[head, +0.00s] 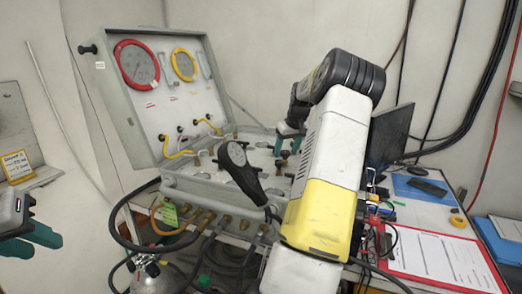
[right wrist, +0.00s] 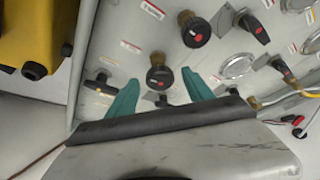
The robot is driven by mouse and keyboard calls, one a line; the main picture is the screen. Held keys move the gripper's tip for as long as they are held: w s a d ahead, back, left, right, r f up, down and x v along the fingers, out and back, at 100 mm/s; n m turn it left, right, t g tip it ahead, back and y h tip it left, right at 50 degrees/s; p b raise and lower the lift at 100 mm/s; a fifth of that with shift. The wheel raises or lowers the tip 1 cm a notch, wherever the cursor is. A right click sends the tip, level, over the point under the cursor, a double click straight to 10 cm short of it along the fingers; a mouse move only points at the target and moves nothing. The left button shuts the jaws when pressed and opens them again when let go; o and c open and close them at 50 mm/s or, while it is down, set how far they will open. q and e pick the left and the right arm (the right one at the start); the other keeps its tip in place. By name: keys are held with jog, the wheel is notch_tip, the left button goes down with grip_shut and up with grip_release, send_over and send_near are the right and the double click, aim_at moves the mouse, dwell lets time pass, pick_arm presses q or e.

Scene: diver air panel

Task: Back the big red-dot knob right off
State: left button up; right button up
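In the right wrist view a black knob with a red dot (right wrist: 158,76) on a brass stem sits on the grey panel face (right wrist: 130,57), between and slightly beyond my right fingertips. A second, similar red-dot knob (right wrist: 194,31) is higher and to the right. I cannot tell for sure which is the big one. My right gripper (right wrist: 161,80) is open, its teal fingers on either side of the nearer knob; contact is unclear. In the head view my right arm partly hides the panel there. My left gripper (head: 42,236) is at the far left, away from the panel; its opening is unclear.
The panel case's lid (head: 125,95) stands open with a red-rimmed gauge (head: 137,64) and a yellow-rimmed gauge (head: 184,65). A black paddle-shaped object (head: 240,165) rises at the case's front. Black lever handles (right wrist: 254,28) are near the knobs. Hoses hang below; a red clipboard (head: 435,255) lies right.

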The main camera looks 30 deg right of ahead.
jog(key=v, duration=0.7)
jog(key=shift+r, duration=0.4)
jog(key=shift+s, duration=0.1)
